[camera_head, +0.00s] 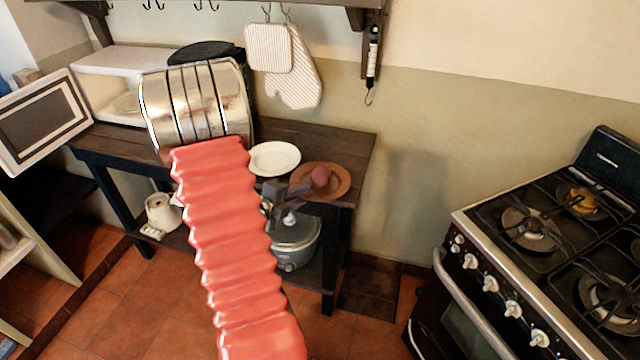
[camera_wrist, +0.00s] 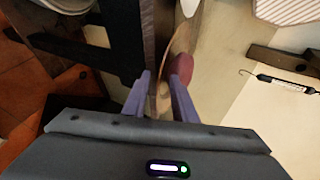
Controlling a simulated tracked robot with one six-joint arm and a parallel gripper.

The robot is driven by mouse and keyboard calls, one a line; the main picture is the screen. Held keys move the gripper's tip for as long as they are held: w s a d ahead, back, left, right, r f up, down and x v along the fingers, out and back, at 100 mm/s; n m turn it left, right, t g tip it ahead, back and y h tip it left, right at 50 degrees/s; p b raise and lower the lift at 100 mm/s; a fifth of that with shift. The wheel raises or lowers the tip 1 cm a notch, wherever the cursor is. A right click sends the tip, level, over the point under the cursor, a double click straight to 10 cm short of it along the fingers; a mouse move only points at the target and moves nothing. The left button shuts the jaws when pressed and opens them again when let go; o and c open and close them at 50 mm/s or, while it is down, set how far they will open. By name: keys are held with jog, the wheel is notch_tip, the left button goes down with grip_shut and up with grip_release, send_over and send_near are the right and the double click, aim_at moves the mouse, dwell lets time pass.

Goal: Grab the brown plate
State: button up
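The brown plate (camera_head: 340,184) lies at the right end of the dark wooden table in the head view. A dark red round thing (camera_head: 320,176) shows over its middle; it also shows in the wrist view (camera_wrist: 199,72). My gripper (camera_head: 299,190) is at the plate's left side, partly overlapping it in the head view. In the wrist view my gripper (camera_wrist: 163,76) has its two fingers apart, with part of the brown plate (camera_wrist: 181,42) showing between and beyond them. I cannot tell whether the fingers touch the plate.
A white plate (camera_head: 273,158) lies to the left of the brown one on the table (camera_head: 345,140). A grey pot-like appliance (camera_head: 296,243) stands below. An open microwave (camera_head: 112,62) is at the left, and a stove (camera_head: 540,240) at the right. Cloth mitts (camera_head: 297,80) hang above.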

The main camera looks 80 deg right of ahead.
grip_shut()
dwell(0.3)
jog(key=shift+r, duration=0.1)
dwell(0.4)
notch_tip(320, 180, up, 10)
dwell(0.6)
